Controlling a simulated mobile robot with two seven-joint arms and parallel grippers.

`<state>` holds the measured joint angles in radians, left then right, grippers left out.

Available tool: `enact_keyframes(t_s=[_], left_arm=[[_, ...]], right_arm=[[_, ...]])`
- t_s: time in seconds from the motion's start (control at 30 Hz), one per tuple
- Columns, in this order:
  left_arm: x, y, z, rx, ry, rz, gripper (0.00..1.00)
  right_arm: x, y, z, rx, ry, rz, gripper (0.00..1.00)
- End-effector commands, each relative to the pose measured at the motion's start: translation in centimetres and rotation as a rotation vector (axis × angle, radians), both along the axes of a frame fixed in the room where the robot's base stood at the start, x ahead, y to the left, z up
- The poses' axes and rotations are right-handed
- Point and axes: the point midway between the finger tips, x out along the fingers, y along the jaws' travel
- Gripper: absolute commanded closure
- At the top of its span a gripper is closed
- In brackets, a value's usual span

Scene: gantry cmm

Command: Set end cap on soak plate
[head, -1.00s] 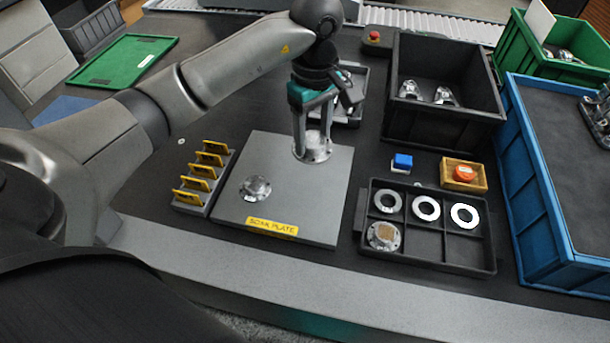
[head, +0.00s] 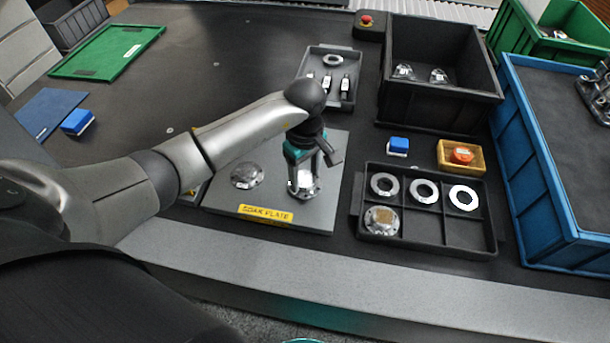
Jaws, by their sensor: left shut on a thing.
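My left gripper (head: 303,183) points down over the right part of the grey soak plate (head: 318,218), which carries a yellow label (head: 265,213). It is shut on a round silver end cap (head: 304,193), which is upright and at or just above the plate surface; I cannot tell if it touches. Another silver end cap (head: 247,176) sits on the plate to the left, apart from the held one.
The divided tray also holds three silver rings (head: 424,191). A blue block (head: 398,145) and a yellow box with a red button (head: 461,156) stand behind it. A black bin (head: 440,105), a blue crate (head: 545,170) and a small grey tray (head: 345,93) surround the plate.

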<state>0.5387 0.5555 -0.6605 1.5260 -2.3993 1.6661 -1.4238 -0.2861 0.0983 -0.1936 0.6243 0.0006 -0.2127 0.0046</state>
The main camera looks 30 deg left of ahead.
Motion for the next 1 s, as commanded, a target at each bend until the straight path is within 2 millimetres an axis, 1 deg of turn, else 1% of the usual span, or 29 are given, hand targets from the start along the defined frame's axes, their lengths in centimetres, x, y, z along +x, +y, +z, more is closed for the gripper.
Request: enact_keyframes(t_s=[0.2, 0.4, 0.43, 0.6, 0.7, 1.0], left_arm=[[0.10, 0.00, -0.08, 0.000, -0.003, 0.000, 1.00], [0.09, 0.04, -0.48, 0.001, -0.003, 0.000, 1.00], [0.05, 0.04, -0.48, 0.001, -0.001, 0.000, 0.37], [0.04, 0.03, -0.41, 0.001, -0.001, 0.000, 0.18], [0.04, 0.03, -0.41, 0.001, -0.001, 0.000, 0.09], [0.04, -0.01, -0.14, 0.000, -0.001, 0.000, 0.09]], right_arm=[[0.91, -0.02, 0.04, 0.000, -0.013, -0.001, 0.50], [0.96, -0.02, -0.36, 0.000, -0.014, -0.001, 0.50], [0.99, -0.05, -0.31, 0.000, -0.014, -0.001, 0.50], [0.95, -0.04, -0.24, 0.000, -0.014, -0.001, 0.50], [0.91, -0.04, -0.24, 0.000, -0.014, -0.001, 0.50], [0.57, -0.07, 0.01, 0.000, -0.009, 0.001, 0.50]])
